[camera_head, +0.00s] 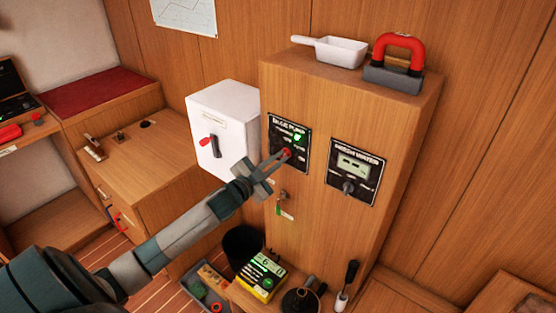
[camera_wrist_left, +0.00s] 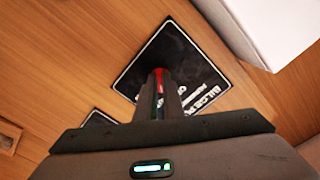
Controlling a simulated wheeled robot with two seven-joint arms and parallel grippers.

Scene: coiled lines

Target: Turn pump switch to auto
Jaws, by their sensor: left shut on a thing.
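In the left wrist view, the red knob (camera_wrist_left: 159,80) shows between the fingertips (camera_wrist_left: 159,92) against the black panel (camera_wrist_left: 185,65). The fingers hide part of the knob, so its exact setting cannot be read. My right gripper is not in view.
A second panel, marked fresh water (camera_head: 356,172), is to the right. A white box (camera_head: 226,130) with a dark handle is on the left. A white scoop (camera_head: 335,50) and a red-handled tool (camera_head: 398,62) lie on top of the cabinet. A key (camera_head: 283,197) hangs below the pump panel.

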